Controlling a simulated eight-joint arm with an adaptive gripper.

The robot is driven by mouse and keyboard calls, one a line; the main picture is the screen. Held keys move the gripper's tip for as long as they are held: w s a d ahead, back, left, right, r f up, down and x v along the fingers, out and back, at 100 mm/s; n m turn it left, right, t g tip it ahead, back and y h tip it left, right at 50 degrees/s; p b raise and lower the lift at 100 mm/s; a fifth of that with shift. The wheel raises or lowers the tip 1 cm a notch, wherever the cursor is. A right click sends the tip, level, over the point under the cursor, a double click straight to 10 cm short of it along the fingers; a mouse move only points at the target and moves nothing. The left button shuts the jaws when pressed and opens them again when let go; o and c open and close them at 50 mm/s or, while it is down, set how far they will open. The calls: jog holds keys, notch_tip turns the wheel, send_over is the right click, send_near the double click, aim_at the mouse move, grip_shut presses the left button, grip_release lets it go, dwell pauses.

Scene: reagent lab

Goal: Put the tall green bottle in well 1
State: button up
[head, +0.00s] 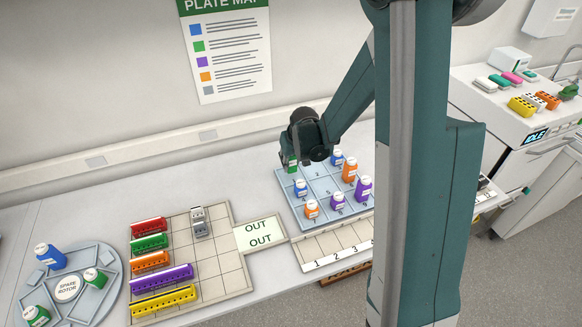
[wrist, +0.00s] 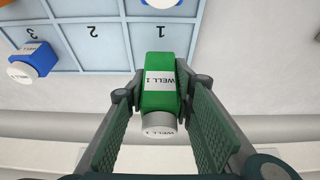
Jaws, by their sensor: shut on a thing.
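The tall green bottle (wrist: 158,98) has a white cap and a label reading "WELL 1". My gripper (wrist: 158,92) is shut on it, with one finger on each side. In the head view the green bottle (head: 292,168) shows below my gripper (head: 292,158), at the far left corner of the numbered plate (head: 283,181). In the wrist view well 1 (wrist: 185,38) is marked "1", and the bottle's base overlaps its wall-side part. I cannot tell whether the base touches the plate.
A blue bottle (head: 300,187) stands close in front of well 1. Another blue bottle (wrist: 32,58) is in well 3; well 2 (wrist: 97,48) looks empty. Orange bottles (head: 349,170) and purple bottles (head: 364,188) fill other wells. The wall (head: 120,80) is behind the plate.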

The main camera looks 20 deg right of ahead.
aim_at(291, 167)
jog(key=shift+f, duration=1.4)
jog(key=shift+f, duration=0.15)
jog(key=o, duration=0.9)
jog(key=shift+r, duration=0.3)
jog(key=v, duration=1.1)
jog(key=shift+s+r, duration=0.25)
jog(key=shift+r, duration=0.05)
jog(key=shift+r, duration=0.1)
